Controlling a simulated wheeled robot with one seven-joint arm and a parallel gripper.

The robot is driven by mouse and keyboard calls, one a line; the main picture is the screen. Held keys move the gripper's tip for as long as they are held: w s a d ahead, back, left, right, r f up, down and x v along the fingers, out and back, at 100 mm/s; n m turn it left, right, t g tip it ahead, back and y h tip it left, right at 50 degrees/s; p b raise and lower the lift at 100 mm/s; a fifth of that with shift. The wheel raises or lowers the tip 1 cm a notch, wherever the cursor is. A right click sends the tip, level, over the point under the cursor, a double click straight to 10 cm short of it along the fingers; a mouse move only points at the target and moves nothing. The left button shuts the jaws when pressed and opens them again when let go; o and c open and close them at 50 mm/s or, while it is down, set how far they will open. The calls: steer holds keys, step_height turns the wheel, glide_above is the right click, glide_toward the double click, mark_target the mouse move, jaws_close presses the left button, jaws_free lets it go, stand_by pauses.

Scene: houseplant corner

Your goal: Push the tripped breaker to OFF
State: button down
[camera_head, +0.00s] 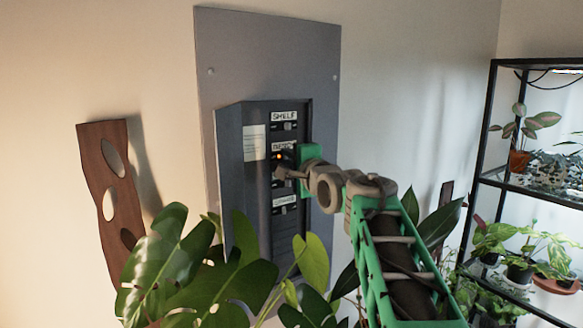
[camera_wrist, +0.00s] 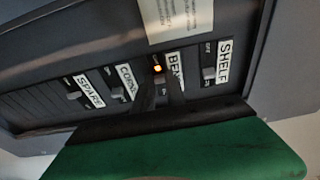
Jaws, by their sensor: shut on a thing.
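The dark breaker panel (camera_head: 233,190) is set in a grey wall plate, with a column of labelled breakers. The breaker labelled BENCH, partly covered (camera_wrist: 175,70), has a lit amber lamp (camera_wrist: 158,68); the lamp also shows in the head view (camera_head: 279,157). My gripper (camera_head: 282,173) is at this breaker, its dark fingers (camera_wrist: 163,92) shut on the breaker's lever. The fingers hide the lever, so its position cannot be told. SHELF (camera_wrist: 224,60), a partly covered label starting CORN (camera_wrist: 125,82), and SPARE (camera_wrist: 90,92) mark the neighbouring breakers.
A large-leaved plant (camera_head: 180,260) stands in front of the panel's lower part, with leaves close below my arm. A wooden board with holes (camera_head: 105,185) hangs at left. A black shelf rack (camera_head: 487,130) with potted plants stands at right. A white notice (camera_head: 254,142) is on the panel.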

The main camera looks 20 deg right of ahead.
steer(key=h+b, duration=0.1)
steer(key=a+m+h, duration=0.1)
steer(key=shift+m+h+b, duration=0.3)
steer(key=shift+b, duration=0.05)
steer(key=shift+d, duration=0.15)
steer(key=c, duration=1.4)
jaws_free()
steer(key=shift+o, duration=0.2)
steer(key=shift+s, duration=0.1)
